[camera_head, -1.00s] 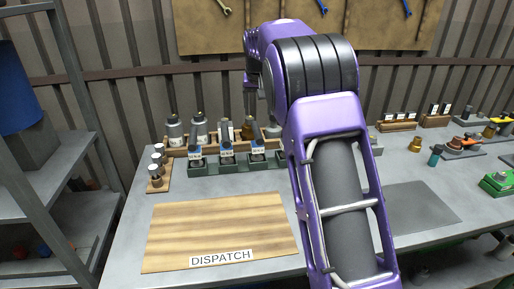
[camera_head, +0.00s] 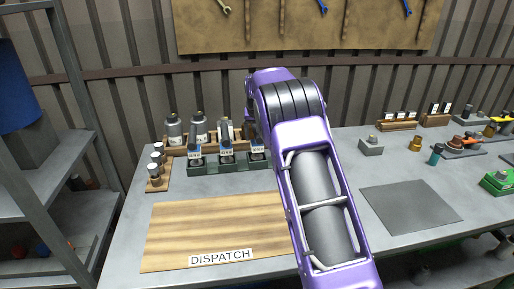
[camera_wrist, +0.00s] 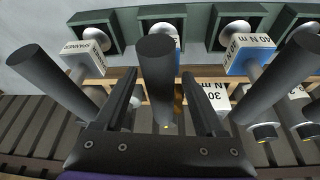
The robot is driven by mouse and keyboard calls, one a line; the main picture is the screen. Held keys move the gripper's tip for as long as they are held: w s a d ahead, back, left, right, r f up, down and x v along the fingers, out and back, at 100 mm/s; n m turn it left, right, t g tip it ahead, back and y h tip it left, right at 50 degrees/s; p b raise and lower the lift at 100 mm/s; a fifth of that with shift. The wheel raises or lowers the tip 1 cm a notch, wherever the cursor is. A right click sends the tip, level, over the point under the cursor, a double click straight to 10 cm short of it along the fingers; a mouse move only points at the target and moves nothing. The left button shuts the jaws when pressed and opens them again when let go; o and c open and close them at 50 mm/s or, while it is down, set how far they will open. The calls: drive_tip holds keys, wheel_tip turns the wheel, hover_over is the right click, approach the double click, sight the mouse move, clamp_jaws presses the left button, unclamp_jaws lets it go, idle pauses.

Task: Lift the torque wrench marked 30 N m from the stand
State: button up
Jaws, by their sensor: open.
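Torque wrenches stand upright in a row of dark green stands (camera_head: 227,167) at the back of the bench. Three show in the head view, with blue label blocks too small to read. In the wrist view my gripper (camera_wrist: 160,78) is open, its two fingers on either side of a dark wrench handle (camera_wrist: 155,58). I cannot tell whether they touch it. A wrench to the right (camera_wrist: 250,55) has a blue block that seems to read 40 N m. My arm hides the gripper in the head view.
Neighbouring handles (camera_wrist: 50,80) stand close on both sides of my gripper. Grey bottles (camera_head: 174,130) stand in a wooden rack behind the stands. A wooden DISPATCH board (camera_head: 200,225) lies in front, clear. A dark mat (camera_head: 412,207) at right is empty.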

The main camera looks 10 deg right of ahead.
clamp_jaws()
idle(0.4)
idle(0.9)
